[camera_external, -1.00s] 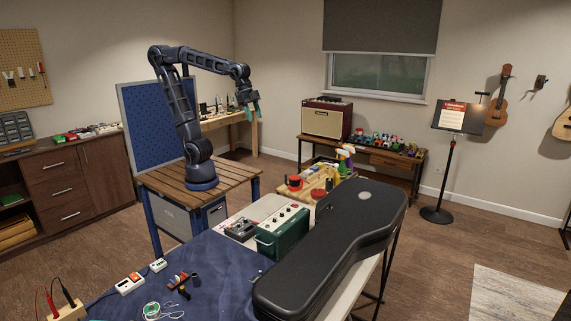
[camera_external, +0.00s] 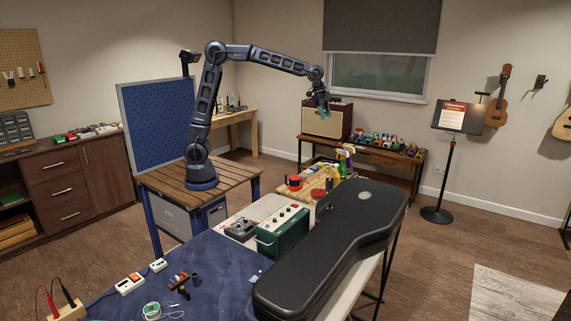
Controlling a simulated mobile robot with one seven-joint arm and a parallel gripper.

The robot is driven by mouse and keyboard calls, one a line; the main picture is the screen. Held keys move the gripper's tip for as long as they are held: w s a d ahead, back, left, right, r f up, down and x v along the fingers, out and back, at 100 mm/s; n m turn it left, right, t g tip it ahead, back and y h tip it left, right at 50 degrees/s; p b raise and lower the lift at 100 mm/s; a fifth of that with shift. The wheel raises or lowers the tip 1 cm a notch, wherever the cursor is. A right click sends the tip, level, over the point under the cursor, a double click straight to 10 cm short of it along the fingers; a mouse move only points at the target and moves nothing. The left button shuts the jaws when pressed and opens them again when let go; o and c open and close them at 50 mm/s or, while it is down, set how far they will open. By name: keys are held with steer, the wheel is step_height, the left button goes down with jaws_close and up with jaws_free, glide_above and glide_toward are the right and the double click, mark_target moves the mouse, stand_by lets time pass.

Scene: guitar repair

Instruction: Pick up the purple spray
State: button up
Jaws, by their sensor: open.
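A small group of spray bottles (camera_external: 344,160) with green and white tops stands at the far end of the wooden board, behind the guitar case. I cannot clearly make out a purple one at this size; a small dark, purplish shape (camera_external: 329,184) shows low beside them. My gripper (camera_external: 322,112) is open and empty, pointing down. In the picture it is above and slightly left of the bottle tops, clearly apart from them. The lower parts of the bottles are partly hidden by the case.
A large black guitar case (camera_external: 335,245) lies in front of the bottles. Red round items (camera_external: 296,183) sit on the wooden board (camera_external: 284,193) to their left. A green box with knobs (camera_external: 283,232) stands nearer. An amplifier (camera_external: 326,118) is behind my gripper.

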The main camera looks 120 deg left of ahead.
steer(key=w+a+f, duration=0.1)
steer(key=a+f, duration=0.1)
steer(key=a, duration=0.4)
steer(key=w+a+f, duration=0.1)
steer(key=a+f, duration=0.2)
steer(key=a, duration=0.3)
steer(key=t, duration=0.1)
glide_toward(349, 151)
steer(key=shift+w+a+x, duration=0.1)
steer(key=shift+a+x, duration=0.1)
steer(key=shift+x, duration=1.2)
steer(key=shift+w+a+x, duration=0.1)
steer(key=shift+a+x, duration=0.1)
steer(key=shift+x, duration=1.2)
steer(key=shift+a+x, duration=0.2)
steer(key=shift+x, duration=1.2)
steer(key=shift+r, duration=0.1)
jaws_close()
